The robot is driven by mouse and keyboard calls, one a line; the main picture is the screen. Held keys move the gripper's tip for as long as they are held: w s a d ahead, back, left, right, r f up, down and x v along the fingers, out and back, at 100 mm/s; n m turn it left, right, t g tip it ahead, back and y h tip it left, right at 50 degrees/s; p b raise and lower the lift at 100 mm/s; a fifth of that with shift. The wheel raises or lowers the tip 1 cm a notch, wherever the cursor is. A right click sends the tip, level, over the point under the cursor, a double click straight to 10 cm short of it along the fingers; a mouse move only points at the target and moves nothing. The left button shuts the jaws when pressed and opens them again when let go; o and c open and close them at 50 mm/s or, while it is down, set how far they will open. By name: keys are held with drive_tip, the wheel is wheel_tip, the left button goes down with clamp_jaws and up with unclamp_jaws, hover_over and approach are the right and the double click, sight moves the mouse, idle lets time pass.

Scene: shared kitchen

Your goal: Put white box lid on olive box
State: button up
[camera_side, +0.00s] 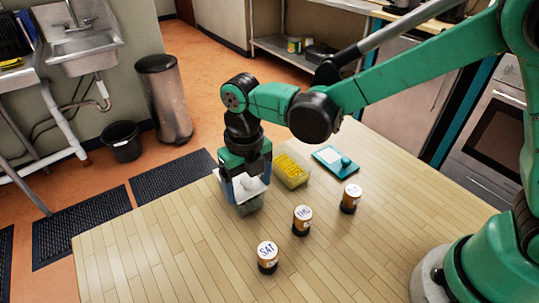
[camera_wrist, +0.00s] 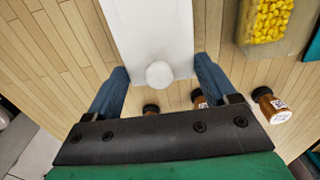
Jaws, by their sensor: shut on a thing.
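My gripper (camera_side: 245,190) points down over the table, with its fingers on either side of the white box lid. The white box lid (camera_side: 236,187) has a round knob; it fills the top middle of the wrist view (camera_wrist: 150,30) between the blue fingertips (camera_wrist: 160,75). A grey-green box (camera_side: 249,207), seemingly the olive box, shows directly below the lid in the side view. The lid hides it in the wrist view. I cannot tell whether the lid touches the box rim.
A clear box of yellow corn (camera_side: 291,170) stands close to the right, with a teal lid (camera_side: 335,160) beyond it. Three labelled jars stand nearer the front: SAT (camera_side: 267,257), THU (camera_side: 302,221) and another (camera_side: 350,198). The table's left side (camera_side: 150,245) is bare.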

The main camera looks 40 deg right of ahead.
sight(248, 181)
drive_tip(key=shift+f, duration=0.1)
drive_tip(key=shift+f, duration=0.4)
drive_tip(key=o, duration=1.1)
drive_tip(key=shift+r, duration=0.1)
wheel_tip(248, 181, up, 12)
drive_tip(key=s+d+m+t, duration=0.2)
drive_tip(key=d+m, duration=0.3)
drive_tip(key=m, duration=0.7)
drive_tip(key=s+d+f+m+t, duration=0.1)
drive_tip(key=d+m, duration=0.4)
drive_tip(key=m, duration=0.7)
drive_tip(key=s+d+f+m+t, duration=0.1)
drive_tip(key=s+d+m+t, duration=0.2)
drive_tip(key=m, duration=0.9)
drive_tip(key=shift+s+d+f+t, duration=0.1)
drive_tip(key=shift+s+d+t, duration=0.15)
drive_tip(key=shift+d, duration=0.4)
drive_tip(key=shift+s+d+t, duration=0.1)
drive_tip(key=shift+d+t, duration=0.25)
drive_tip(key=shift+d, duration=0.3)
